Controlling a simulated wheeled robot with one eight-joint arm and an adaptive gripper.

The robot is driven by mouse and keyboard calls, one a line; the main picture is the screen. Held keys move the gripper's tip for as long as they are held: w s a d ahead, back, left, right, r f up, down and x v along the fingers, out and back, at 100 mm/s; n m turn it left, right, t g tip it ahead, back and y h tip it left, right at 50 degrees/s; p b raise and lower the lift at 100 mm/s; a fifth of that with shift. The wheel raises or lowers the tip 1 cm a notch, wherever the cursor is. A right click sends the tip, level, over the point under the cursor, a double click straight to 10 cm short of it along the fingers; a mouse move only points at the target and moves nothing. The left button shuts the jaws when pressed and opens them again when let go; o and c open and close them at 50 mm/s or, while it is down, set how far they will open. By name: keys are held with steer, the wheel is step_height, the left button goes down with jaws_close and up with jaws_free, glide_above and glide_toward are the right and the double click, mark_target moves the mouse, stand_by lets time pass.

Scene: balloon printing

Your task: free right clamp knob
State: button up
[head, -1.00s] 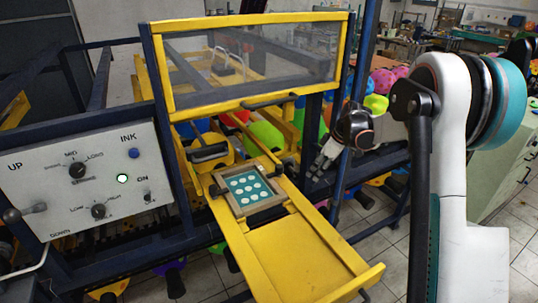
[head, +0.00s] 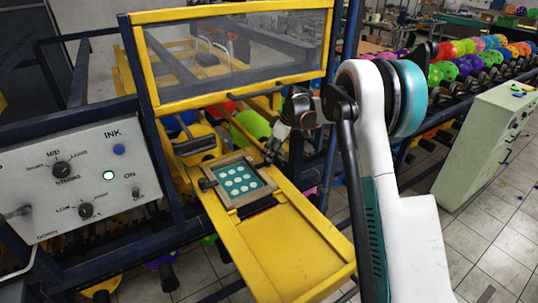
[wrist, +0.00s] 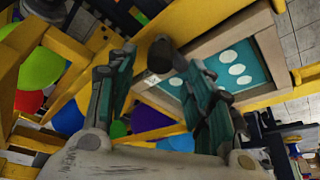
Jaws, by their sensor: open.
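The printing frame (head: 232,207) with a teal, white-dotted plate (head: 238,179) lies on the yellow slide of the machine. A dark round knob (wrist: 161,54) shows in the wrist view at the frame's edge, between my fingertips. Another dark knob (head: 206,184) is at the frame's left side.
A yellow-edged clear guard (head: 235,60) stands behind the frame. A control panel (head: 75,180) is at left. Coloured balls (head: 250,127) lie under the machine, and a pale green cabinet (head: 480,150) stands at right.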

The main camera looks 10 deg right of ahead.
steer(key=shift+x, duration=1.6)
steer(key=c, duration=1.1)
steer(key=shift+o, duration=0.2)
steer(key=shift+s, duration=0.1)
